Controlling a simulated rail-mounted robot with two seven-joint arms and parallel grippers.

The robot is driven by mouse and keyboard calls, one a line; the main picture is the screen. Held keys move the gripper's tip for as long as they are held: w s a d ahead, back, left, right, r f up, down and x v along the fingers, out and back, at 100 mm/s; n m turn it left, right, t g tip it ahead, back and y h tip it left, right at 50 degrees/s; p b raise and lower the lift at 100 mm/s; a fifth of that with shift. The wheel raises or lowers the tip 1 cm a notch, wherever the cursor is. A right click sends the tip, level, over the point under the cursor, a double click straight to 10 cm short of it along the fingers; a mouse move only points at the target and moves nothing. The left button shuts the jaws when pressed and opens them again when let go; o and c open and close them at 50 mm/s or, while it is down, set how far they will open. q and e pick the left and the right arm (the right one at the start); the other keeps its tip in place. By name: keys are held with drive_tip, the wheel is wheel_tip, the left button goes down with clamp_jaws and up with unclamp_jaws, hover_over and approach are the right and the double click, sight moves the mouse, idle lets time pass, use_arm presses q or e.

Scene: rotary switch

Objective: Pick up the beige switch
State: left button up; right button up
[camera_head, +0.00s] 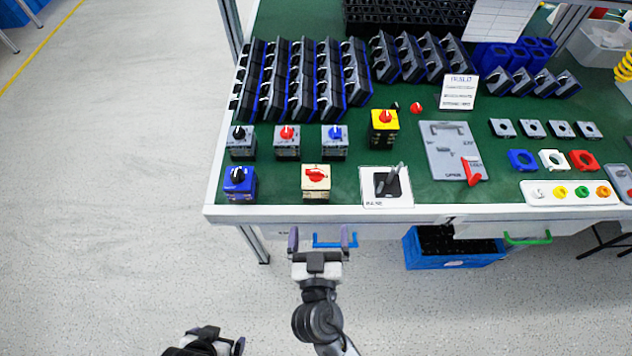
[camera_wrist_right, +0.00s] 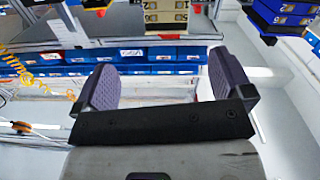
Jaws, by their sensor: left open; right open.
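The beige switch (camera_head: 316,188) is a small beige block with a red knob, standing on the green bench top near its front edge. A beige block at the top edge of the right wrist view (camera_wrist_right: 165,14) appears to be the same switch, cut off there. My right gripper (camera_head: 319,238) is open and empty, in front of the bench edge with its fingers pointing toward the beige switch, apart from it. Its two purple-grey pads also show in the wrist view (camera_wrist_right: 163,88). My left gripper (camera_head: 218,343) is open at the bottom of the head view, partly cut off, far from the switch.
A blue switch (camera_head: 239,184) stands left of the beige one, and a white base plate with a grey lever (camera_head: 387,187) stands to its right. Behind are grey switches (camera_head: 287,143) and a yellow one (camera_head: 384,128). The bench's pale front edge (camera_head: 270,214) lies before my right gripper.

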sight(316, 179)
drive_tip(key=shift+m+y, duration=0.3)
drive_tip(key=shift+m, duration=0.4)
drive_tip(key=w, duration=0.8)
drive_tip(key=shift+w+a+r+b, duration=0.15)
drive_tip(key=shift+w+a+b, duration=0.1)
drive_tip(key=shift+b, duration=0.1)
drive_tip(key=w+b, duration=0.1)
drive_tip(key=w, duration=0.3)
drive_tip(key=shift+w, duration=0.65)
drive_tip(key=shift+c, duration=0.5)
drive_tip(key=c, duration=1)
